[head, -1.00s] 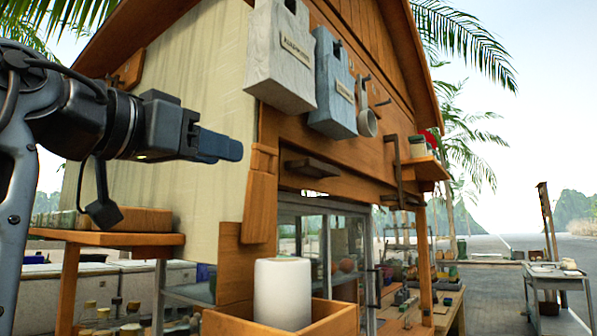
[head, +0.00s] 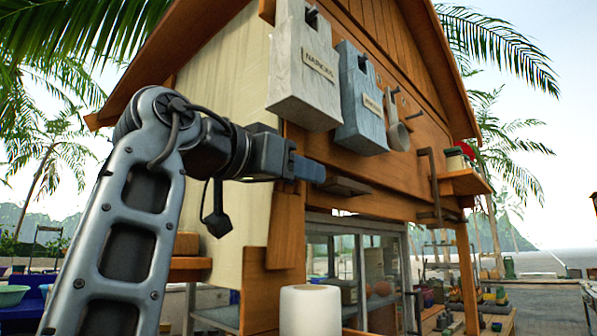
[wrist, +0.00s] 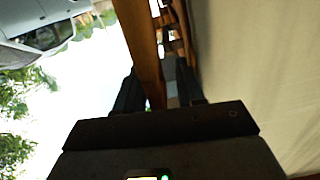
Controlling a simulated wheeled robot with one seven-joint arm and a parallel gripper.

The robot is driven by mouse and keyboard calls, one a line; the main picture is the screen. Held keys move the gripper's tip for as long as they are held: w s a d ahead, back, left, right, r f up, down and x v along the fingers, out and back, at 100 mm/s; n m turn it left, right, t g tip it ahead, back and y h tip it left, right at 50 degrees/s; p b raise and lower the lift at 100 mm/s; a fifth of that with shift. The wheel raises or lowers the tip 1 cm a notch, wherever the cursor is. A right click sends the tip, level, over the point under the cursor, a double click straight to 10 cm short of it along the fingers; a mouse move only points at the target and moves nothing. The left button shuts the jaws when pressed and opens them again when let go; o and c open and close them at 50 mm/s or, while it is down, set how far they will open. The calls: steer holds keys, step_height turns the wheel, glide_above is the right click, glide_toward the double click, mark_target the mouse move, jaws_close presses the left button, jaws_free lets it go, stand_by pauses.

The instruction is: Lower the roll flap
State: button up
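A broad wooden front panel (head: 315,148) of the hut is upright, with a dark ledge-like handle (head: 345,187) low on it. I cannot tell for sure whether this panel is the roll flap. My gripper (head: 309,170) is at the hut's front corner, just left of that handle, its blue-grey fingers pointing right. In the wrist view my gripper (wrist: 158,88) shows two dark fingers spread apart. A brown wooden edge (wrist: 147,45) runs down into the gap between them. I cannot tell whether the fingers touch it, and nothing is clearly held.
A white paper roll (head: 310,311) stands lower down. A side shelf (head: 466,183) juts out at right.

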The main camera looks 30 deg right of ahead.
jaws_close()
stand_by(0.3)
stand_by(0.4)
